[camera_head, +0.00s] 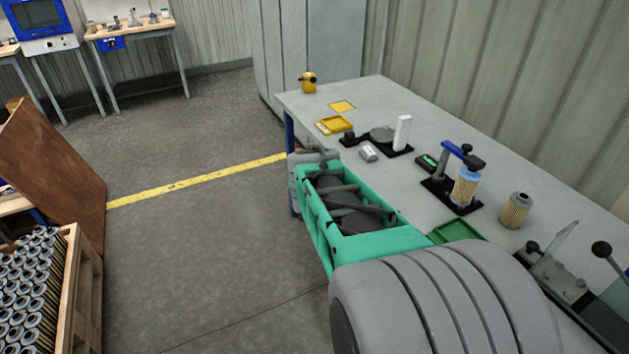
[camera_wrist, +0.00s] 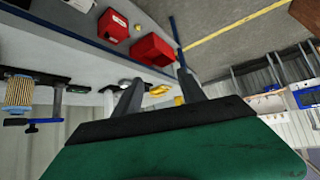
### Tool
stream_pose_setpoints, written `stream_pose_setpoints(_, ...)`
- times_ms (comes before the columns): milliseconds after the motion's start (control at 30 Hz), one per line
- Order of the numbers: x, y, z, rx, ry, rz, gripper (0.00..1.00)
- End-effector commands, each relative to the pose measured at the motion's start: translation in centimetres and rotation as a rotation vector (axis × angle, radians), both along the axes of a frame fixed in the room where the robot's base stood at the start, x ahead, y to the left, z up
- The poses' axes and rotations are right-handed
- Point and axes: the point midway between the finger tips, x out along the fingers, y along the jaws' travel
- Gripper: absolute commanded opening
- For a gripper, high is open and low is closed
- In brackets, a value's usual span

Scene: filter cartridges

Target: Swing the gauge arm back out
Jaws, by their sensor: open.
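The gauge stand (camera_head: 440,190) is on the table, with a grey post on a black base. Its blue gauge arm (camera_head: 457,151) reaches from the post to a dark head above a filter cartridge (camera_head: 464,190), which stands upright on the base. I cannot tell whether the head touches the cartridge. In the wrist view the blue gauge arm (camera_wrist: 30,121) and cartridge (camera_wrist: 19,91) are at the left edge, upside down. My gripper (camera_wrist: 160,92) is open and empty, apart from the gauge. In the head view it shows partly beyond my green forearm, near the table's left edge.
Another cartridge (camera_head: 514,210) stands right of the gauge. A small display (camera_head: 427,163), a white block (camera_head: 402,132) on a black fixture, a yellow tray (camera_head: 335,124) and a green tray (camera_head: 457,231) are on the table. Red boxes (camera_wrist: 152,49) show in the wrist view.

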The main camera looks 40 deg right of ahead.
Motion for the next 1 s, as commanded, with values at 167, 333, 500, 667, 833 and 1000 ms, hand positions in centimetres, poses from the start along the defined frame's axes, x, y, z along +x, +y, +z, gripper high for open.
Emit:
stream_pose_setpoints(167,-0.1,0.5,0.0,0.006,0.008,0.010,0.48)
stream_pose_setpoints(333,-0.1,0.5,0.0,0.005,0.007,0.010,0.48)
stream_pose_setpoints(500,-0.3,0.6,-0.3,0.005,0.025,0.017,0.48)
stream_pose_setpoints(667,-3.9,3.5,-4.5,0.109,0.228,0.067,0.48)
stream_pose_setpoints(833,-11.2,9.7,-8.6,0.265,0.494,0.176,0.48)
stream_pose_setpoints(1000,-14.8,18.6,-6.7,0.257,0.575,0.434,0.48)
